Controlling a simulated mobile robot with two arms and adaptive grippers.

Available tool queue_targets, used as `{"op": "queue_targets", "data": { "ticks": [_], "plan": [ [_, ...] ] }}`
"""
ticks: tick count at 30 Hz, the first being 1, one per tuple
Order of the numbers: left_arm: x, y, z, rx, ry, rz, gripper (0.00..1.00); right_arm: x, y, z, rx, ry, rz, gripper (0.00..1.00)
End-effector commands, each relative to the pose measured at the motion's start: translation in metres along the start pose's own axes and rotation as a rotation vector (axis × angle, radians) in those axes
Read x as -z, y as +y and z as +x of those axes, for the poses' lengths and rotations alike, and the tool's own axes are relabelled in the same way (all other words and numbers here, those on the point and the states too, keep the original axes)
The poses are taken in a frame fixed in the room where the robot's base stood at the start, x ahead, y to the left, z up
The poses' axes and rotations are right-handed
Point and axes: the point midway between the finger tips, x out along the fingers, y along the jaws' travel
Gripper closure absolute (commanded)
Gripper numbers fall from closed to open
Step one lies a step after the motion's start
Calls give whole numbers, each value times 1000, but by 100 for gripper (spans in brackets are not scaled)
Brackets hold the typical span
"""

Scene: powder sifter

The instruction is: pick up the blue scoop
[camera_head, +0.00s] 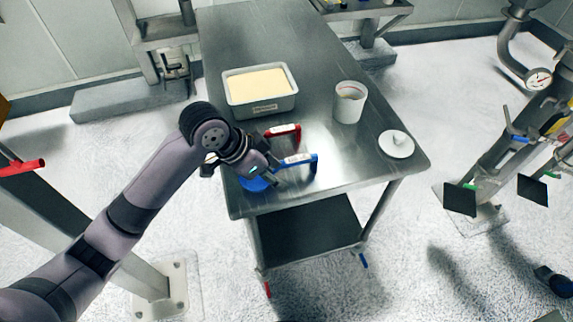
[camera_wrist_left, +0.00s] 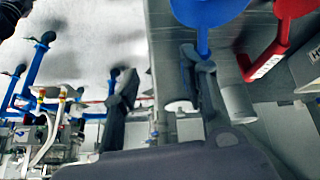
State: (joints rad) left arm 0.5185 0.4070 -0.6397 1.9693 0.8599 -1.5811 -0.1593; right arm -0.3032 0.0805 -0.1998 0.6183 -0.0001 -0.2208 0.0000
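The blue scoop (camera_head: 300,160) lies near the front left of the steel table (camera_head: 330,183), its upright handle end to the right and its bowl partly hidden by my left gripper (camera_head: 274,176). In the left wrist view the blue bowl (camera_wrist_left: 208,10) is at the top, with its handle running down behind one finger. My left gripper (camera_wrist_left: 160,68) is open there, fingers well apart with nothing between them. It is beside the scoop; I cannot tell whether a finger touches it. My right gripper is in neither view.
A red scoop (camera_head: 284,130) lies just behind the blue one. A tray of pale powder (camera_head: 261,107) stands farther back. A white container (camera_head: 348,108) and a white lid (camera_head: 396,144) are to the right. The table's front edge is close to my left gripper.

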Motion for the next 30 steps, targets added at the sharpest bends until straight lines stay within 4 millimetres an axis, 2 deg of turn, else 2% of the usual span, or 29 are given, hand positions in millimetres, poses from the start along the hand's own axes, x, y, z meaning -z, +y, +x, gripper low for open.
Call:
{"op": "queue_targets", "data": {
  "ticks": [1, 3, 9, 14, 17, 20, 30],
  "plan": [
    [12, -13, -15, 4, -17, 46, 60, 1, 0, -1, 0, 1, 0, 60],
    [23, -23, -31, -8, -45, 97, 60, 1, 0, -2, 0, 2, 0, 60],
    [42, -46, -75, -29, -107, 175, 60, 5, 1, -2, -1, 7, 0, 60],
    [48, -54, -91, -38, -127, 191, 60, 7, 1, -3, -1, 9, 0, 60],
    [48, -53, -86, -42, -130, 193, 60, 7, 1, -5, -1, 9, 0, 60],
    [45, -52, -70, -45, -131, 192, 60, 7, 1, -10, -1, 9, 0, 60],
    [36, -50, 2, -43, -130, 191, 60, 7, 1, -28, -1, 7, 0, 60]
  ]
}}
